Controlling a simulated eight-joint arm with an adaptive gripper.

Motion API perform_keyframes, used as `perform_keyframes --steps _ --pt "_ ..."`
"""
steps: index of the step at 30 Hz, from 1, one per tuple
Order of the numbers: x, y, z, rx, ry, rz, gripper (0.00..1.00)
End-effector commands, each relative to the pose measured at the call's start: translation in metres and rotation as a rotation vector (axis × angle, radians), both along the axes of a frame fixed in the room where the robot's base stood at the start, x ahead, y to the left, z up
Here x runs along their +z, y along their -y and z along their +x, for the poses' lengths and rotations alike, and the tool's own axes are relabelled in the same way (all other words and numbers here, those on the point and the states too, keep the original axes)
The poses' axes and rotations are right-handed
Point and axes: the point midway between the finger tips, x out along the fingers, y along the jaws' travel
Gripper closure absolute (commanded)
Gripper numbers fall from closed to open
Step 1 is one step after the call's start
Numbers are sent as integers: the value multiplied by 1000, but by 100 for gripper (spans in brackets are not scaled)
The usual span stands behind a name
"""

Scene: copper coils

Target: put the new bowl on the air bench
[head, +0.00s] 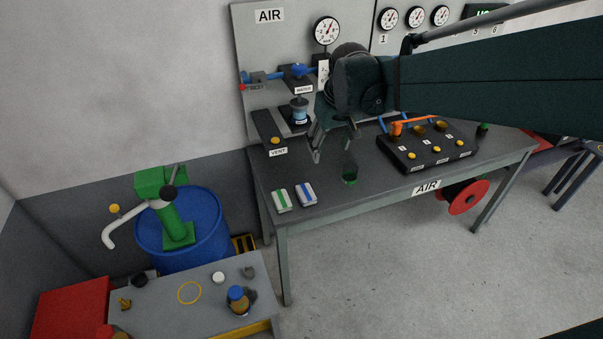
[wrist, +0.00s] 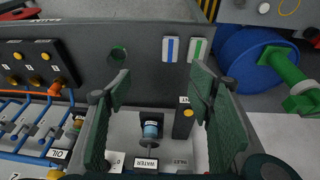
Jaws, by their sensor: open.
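The air bench (head: 330,200) is the dark-topped table with an AIR label on its front. A small dark green cup-like thing (head: 349,176) is on its top near the front edge; it may be the bowl, but I cannot tell. It also shows in the wrist view (wrist: 118,53), just beyond the left finger's tip. My gripper (head: 336,148) is open and empty above the bench, behind this green thing; its fingers are spread wide in the wrist view (wrist: 160,82). A water unit with a blue clear bowl (head: 300,108) stands at the back; it also shows in the wrist view (wrist: 151,130).
A green-striped pack (head: 280,199) and a blue-striped pack (head: 306,194) lie at the bench's left front. A black valve block (head: 425,147) is on the right. A low grey table (head: 160,310) with a blue-capped amber jar (head: 238,298) stands front left, before a blue drum (head: 195,225).

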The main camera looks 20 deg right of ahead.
Motion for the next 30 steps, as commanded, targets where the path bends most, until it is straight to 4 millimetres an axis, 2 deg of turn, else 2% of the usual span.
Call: perform_keyframes --steps 14,30 --pt "18 -47 -72 5 104 7 47" --pt "13 -88 -149 13 222 28 47"
